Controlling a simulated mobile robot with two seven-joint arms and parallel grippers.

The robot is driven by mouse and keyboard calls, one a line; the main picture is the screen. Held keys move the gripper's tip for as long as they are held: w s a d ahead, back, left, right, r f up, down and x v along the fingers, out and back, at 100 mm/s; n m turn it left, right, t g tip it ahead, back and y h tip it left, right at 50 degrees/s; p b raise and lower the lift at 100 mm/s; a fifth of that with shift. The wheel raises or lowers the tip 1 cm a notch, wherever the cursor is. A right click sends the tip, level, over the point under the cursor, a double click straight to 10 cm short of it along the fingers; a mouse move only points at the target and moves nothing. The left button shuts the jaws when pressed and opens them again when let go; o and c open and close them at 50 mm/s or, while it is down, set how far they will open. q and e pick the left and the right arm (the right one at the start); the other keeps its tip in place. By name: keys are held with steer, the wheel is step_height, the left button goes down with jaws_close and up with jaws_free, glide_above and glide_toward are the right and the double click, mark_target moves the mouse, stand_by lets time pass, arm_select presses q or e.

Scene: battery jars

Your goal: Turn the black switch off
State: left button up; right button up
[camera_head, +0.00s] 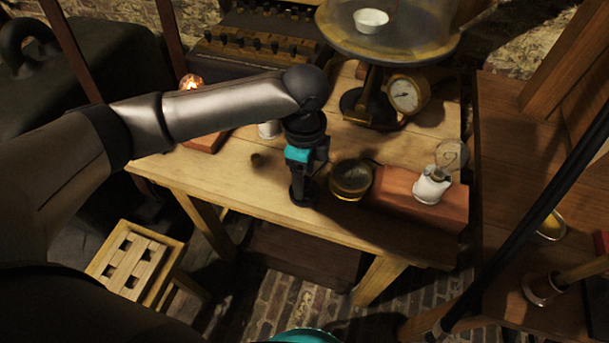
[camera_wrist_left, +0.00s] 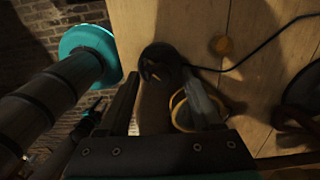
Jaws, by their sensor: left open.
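The black switch (camera_wrist_left: 160,62) shows in the left wrist view as a dark round piece on the wooden table, with a black cable running off to the right. It lies just past and between the fingertips of my left gripper (camera_wrist_left: 163,88). The fingers are apart, one on each side of it; I cannot tell whether they touch it. In the head view my left gripper (camera_head: 303,194) points down near the table's front edge and hides the switch. The switch's lever position is too dark to tell. My right gripper does not show.
A brass-rimmed dark dish (camera_head: 350,179) stands close right of the left gripper. Further right, a bulb in a white holder (camera_head: 432,187) sits on a wooden block. Behind are a gauge (camera_head: 406,95) and a round stand (camera_head: 385,42).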

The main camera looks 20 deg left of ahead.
arm_select(q)
steer(key=shift+c, duration=0.3)
jaws_close()
stand_by(0.3)
